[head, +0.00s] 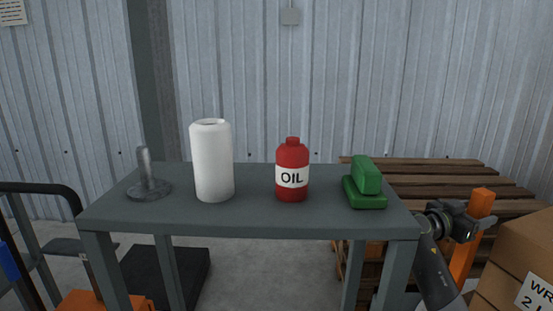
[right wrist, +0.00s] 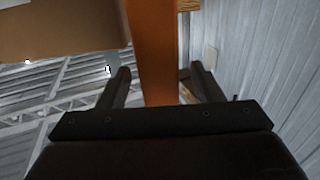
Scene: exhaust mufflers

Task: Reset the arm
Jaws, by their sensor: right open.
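My right arm (head: 435,270) rises from the lower right, beside the right end of the grey table. My right gripper (head: 468,218) is raised next to an orange post (head: 463,266) and holds nothing that I can see. In the right wrist view the two dark fingers of the gripper (right wrist: 161,75) are spread apart. The orange post (right wrist: 154,40) shows between them in the picture; I cannot tell how near it is. My left gripper is not in view.
On the grey table (head: 255,222) stand a grey stand with an upright rod (head: 147,180), a white roll (head: 212,162), a red oil bottle (head: 292,155) and green blocks (head: 365,190). Wooden pallets (head: 425,175) are behind at right; cardboard boxes (head: 520,250) stand at far right.

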